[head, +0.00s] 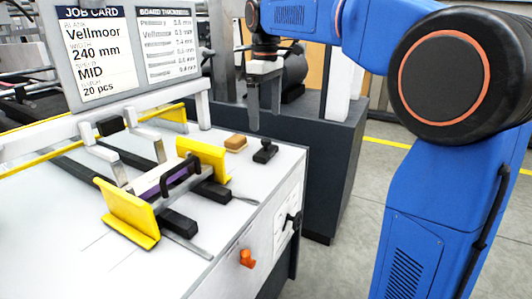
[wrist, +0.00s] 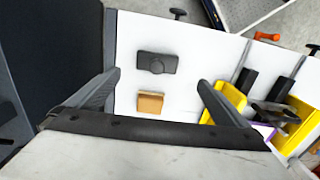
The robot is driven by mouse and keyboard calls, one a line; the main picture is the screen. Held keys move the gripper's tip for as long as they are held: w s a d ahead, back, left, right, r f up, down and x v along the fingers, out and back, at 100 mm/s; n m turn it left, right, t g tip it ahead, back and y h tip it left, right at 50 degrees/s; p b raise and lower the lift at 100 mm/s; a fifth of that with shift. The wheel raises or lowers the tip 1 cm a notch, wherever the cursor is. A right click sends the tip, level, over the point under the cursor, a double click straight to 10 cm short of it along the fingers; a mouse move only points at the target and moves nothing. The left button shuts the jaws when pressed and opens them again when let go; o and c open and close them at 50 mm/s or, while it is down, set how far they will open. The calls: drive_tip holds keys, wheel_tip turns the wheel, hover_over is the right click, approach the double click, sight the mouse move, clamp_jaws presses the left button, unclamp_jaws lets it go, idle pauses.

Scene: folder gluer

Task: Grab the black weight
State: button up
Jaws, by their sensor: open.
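The black weight (head: 265,151) is a small dark block with a knob on top. It stands on the white table top near its right edge, beside a tan block. In the wrist view the weight (wrist: 157,63) lies ahead of the fingers, a little left of the middle between them. My gripper (head: 264,105) is open and empty, above the table's back right part and apart from the weight. In the wrist view both fingers of my gripper (wrist: 158,86) show spread wide, with nothing between them touching.
A tan block (head: 236,142) sits close to the weight. Yellow guides (head: 203,158) and a black handle (head: 181,170) stand to the left. A job card sign (head: 100,50) rises at the back left.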

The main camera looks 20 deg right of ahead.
sight(266, 140)
wheel_tip(266, 140, down, 6)
drive_tip(key=shift+w+d+f, duration=0.1)
drive_tip(key=shift+w+f, duration=0.1)
drive_tip(key=shift+f, duration=1.2)
drive_tip(key=shift+w+d+f, duration=0.1)
drive_tip(key=shift+w+f, duration=0.05)
drive_tip(key=shift+f, duration=1.25)
drive_tip(key=shift+r, duration=0.1)
drive_tip(key=c, duration=1.7)
